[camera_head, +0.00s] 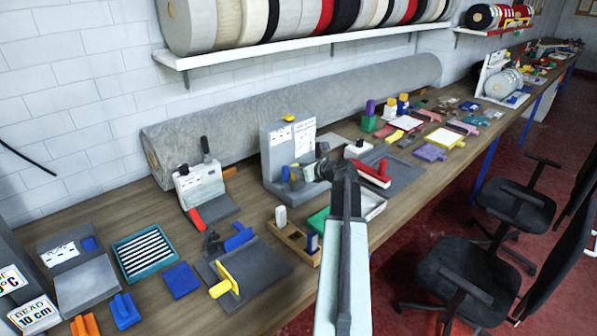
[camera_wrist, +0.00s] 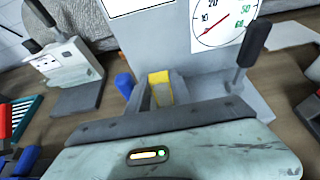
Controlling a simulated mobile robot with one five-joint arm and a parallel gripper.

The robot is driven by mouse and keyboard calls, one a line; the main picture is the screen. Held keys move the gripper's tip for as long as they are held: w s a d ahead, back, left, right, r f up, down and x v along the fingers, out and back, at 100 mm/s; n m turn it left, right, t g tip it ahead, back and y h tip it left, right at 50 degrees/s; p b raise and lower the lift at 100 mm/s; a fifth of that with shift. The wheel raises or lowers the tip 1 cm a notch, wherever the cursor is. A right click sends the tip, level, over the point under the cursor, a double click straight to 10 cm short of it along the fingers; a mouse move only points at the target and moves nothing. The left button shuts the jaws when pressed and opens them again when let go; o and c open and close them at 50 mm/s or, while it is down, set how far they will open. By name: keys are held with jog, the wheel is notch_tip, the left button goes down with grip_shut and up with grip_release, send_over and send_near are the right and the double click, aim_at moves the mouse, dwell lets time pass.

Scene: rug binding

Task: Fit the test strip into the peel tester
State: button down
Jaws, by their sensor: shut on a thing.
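The peel tester is a grey upright machine (camera_head: 280,140) on the bench, with white labels on its face. In the wrist view its grey face (camera_wrist: 185,50) fills the upper middle, with a round dial and a black-knobbed lever at right. My gripper (camera_wrist: 160,88) is shut on a small piece with a yellow end (camera_wrist: 159,78), seemingly the test strip, close in front of the tester. A blue part (camera_wrist: 124,84) is just left of it. My arm hides much of the gripper in the head view. I cannot tell whether the strip touches the tester.
A white-and-grey device (camera_head: 200,190) with a black lever stands left of the tester. A wooden holder (camera_head: 290,238) and a grey plate with a yellow handle (camera_head: 224,284) lie in front. A rolled rug (camera_head: 240,110) lies behind. Black chairs (camera_head: 455,270) stand at right.

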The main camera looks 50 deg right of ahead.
jog(key=shift+f, duration=0.15)
jog(key=c, duration=1.4)
grip_release()
jog(key=shift+s+r, duration=0.25)
jog(key=shift+r, duration=0.15)
jog(key=p+v, duration=0.4)
jog(key=v, duration=0.7)
jog(key=shift+s+p, duration=0.25)
jog(key=shift+p, duration=0.1)
jog(key=shift+f, duration=0.1)
